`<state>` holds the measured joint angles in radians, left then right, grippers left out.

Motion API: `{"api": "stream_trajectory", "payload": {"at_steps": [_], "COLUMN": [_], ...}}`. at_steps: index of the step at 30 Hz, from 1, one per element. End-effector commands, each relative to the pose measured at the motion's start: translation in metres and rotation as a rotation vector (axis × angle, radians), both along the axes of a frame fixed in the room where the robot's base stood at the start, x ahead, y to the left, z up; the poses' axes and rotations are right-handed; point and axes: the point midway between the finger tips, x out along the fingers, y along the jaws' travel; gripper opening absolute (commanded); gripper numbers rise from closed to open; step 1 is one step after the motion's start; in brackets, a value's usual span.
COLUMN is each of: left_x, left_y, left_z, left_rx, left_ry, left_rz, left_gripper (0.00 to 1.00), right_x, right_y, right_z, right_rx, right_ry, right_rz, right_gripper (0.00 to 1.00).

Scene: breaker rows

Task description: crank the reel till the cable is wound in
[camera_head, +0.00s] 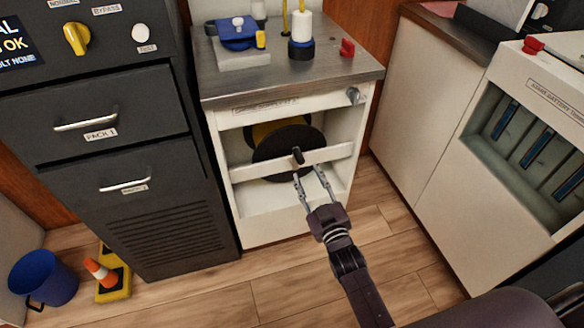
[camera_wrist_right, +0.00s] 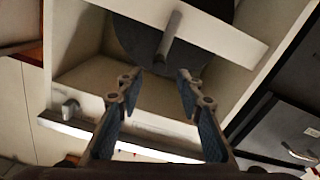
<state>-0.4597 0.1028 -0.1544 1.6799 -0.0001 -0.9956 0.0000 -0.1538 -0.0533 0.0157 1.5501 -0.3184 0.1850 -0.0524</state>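The cable reel (camera_head: 276,150) is a dark disc with yellow showing behind it, set in the open front of a white cabinet (camera_head: 235,222). A short dark crank handle (camera_head: 297,156) sticks out in front of the cabinet's white crossbar; in the right wrist view the handle (camera_wrist_right: 168,42) points toward the fingers. My right gripper (camera_head: 310,172) is open and empty, just below the handle and apart from it. In the right wrist view its fingertips (camera_wrist_right: 158,77) are spread on either side of the handle's near end. My left gripper is not in view.
The cabinet's metal top (camera_head: 322,73) holds a blue tool, a white spool and a red piece. Dark drawers (camera_head: 105,110) stand left, a battery rack (camera_head: 530,130) right. Floor in front is clear.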

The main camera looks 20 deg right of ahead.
Motion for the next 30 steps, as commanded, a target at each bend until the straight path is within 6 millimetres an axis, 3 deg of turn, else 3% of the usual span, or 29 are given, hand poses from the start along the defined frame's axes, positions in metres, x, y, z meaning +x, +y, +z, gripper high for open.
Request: {"api": "stream_trajectory", "payload": {"at_steps": [15, 26, 30], "left_x": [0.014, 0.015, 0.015], "left_y": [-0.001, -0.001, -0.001], "left_z": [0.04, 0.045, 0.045], "left_rx": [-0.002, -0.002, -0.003], "left_ry": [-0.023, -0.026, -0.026], "left_rz": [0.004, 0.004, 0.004], "left_gripper": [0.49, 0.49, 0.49], "right_x": [0.068, 0.075, 0.074], "right_y": [0.002, 0.003, 0.003], "right_z": [0.0, 0.0, 0.0], "right_rx": [0.001, 0.002, 0.002], "right_ry": [0.001, 0.003, 0.003], "right_rz": [0.001, 0.0, 0.0], "right_gripper": [0.34, 0.34, 0.22]}}
